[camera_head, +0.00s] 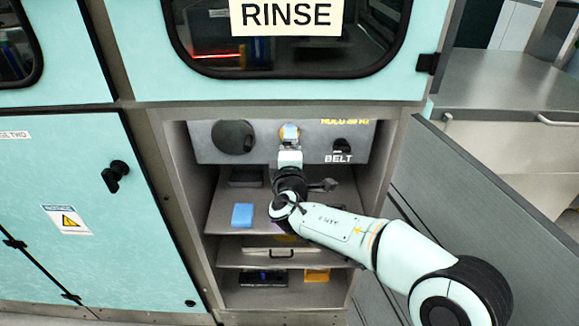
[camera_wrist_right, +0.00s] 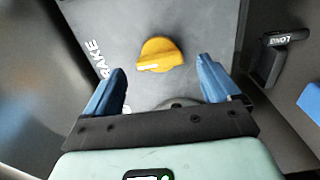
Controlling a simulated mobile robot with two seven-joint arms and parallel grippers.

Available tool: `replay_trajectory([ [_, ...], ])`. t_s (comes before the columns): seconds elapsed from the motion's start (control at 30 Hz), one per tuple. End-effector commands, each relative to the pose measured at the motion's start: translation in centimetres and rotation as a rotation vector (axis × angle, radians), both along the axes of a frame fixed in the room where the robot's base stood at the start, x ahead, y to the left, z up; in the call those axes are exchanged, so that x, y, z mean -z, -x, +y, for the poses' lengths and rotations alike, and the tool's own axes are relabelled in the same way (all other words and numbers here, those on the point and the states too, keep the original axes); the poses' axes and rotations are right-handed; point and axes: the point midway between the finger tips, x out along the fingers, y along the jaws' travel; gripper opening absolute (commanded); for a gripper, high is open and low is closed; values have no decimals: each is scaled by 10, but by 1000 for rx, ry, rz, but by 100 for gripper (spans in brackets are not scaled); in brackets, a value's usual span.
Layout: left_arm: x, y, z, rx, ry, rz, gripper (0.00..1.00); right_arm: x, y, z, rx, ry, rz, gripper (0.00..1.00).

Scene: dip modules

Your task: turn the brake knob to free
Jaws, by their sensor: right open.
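The brake knob (camera_wrist_right: 160,55) is a yellow rounded knob with a white pointer mark. It sits on a grey panel (camera_wrist_right: 190,22), with lettering ending in "RAKE" beside it. In the right wrist view it lies ahead of my right gripper (camera_wrist_right: 161,82), centred between its two blue fingers. The fingers are spread apart, and I see no contact with the knob. In the head view, my right gripper (camera_head: 289,140) is in front of the panel and mostly covers the knob. My left gripper is in neither view.
The panel sits in an open bay below the RINSE window. A dark round part (camera_head: 233,137) is left of the gripper, and a black part above BELT (camera_head: 341,146) is right. Below are shelves with a blue block (camera_head: 242,215). An open grey door (camera_head: 470,215) stands right.

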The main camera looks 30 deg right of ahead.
Motion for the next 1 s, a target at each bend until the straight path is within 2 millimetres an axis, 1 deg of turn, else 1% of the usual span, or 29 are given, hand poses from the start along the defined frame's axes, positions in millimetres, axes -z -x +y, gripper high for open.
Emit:
replay_trajectory([
  [0.1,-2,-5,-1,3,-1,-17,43,-2,24,15,-3,-1,-1,89],
  [0.3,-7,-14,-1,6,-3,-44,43,-1,62,39,-5,-1,0,89],
  [0.4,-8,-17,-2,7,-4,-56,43,-1,76,48,-5,-2,0,89],
  [0.5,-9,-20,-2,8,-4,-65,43,0,86,54,-4,-1,0,89],
  [0.67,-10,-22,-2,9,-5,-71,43,0,94,58,-4,-1,0,89],
  [1.0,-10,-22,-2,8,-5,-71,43,0,94,58,-3,-1,0,89],
])
